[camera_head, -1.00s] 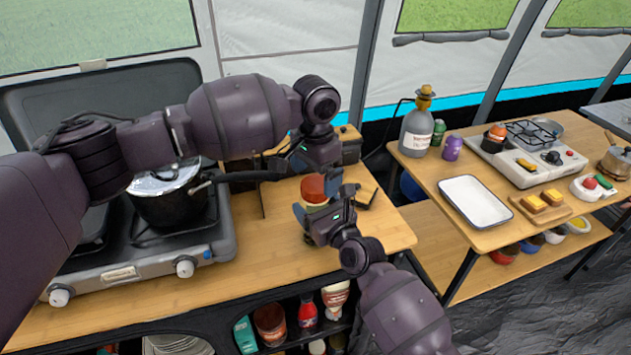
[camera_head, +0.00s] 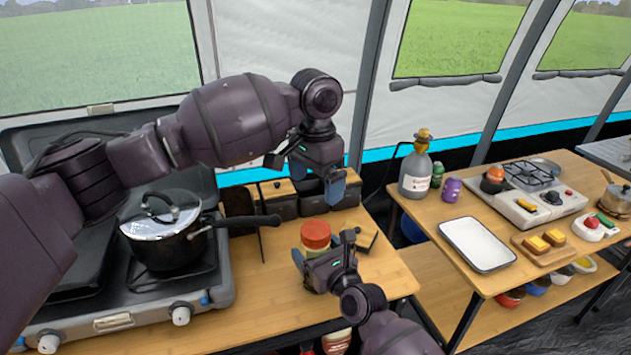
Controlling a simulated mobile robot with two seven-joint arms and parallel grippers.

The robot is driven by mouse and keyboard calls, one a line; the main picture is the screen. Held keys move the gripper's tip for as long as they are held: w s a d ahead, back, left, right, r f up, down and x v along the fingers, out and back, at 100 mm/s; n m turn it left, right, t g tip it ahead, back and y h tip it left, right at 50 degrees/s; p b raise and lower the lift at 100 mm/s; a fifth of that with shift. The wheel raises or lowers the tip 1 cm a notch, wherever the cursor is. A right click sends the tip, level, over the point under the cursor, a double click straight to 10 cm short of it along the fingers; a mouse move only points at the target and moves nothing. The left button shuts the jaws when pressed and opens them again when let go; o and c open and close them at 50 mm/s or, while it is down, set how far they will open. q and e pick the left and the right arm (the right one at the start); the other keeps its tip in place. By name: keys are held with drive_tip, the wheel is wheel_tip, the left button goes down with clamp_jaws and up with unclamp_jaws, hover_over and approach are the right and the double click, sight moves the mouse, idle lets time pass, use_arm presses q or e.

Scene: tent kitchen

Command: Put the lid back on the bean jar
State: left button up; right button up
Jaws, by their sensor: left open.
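The bean jar (camera_head: 313,251) stands on the left wooden table and looks upright. Its red-orange lid (camera_head: 315,233) sits on top of it; I cannot tell whether it is screwed tight. My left gripper (camera_head: 318,185) is open and empty above the lid, pointing down and apart from it. My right gripper (camera_head: 324,252) is low at the front of the jar, with a finger at either side of it. It hides the jar's lower part, and I cannot tell whether its fingers press on the glass.
A lidded pot (camera_head: 165,238) stands on the camping stove (camera_head: 125,315) at left. Dark boxes with wooden tops (camera_head: 280,190) line the table's back. The right table holds a bottle (camera_head: 415,172), a white tray (camera_head: 477,245) and a small stove (camera_head: 535,195).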

drive_tip(key=shift+o, duration=1.3)
drive_tip(key=v, duration=1)
drive_tip(key=shift+s+d, duration=0.2)
drive_tip(key=shift+s, duration=0.15)
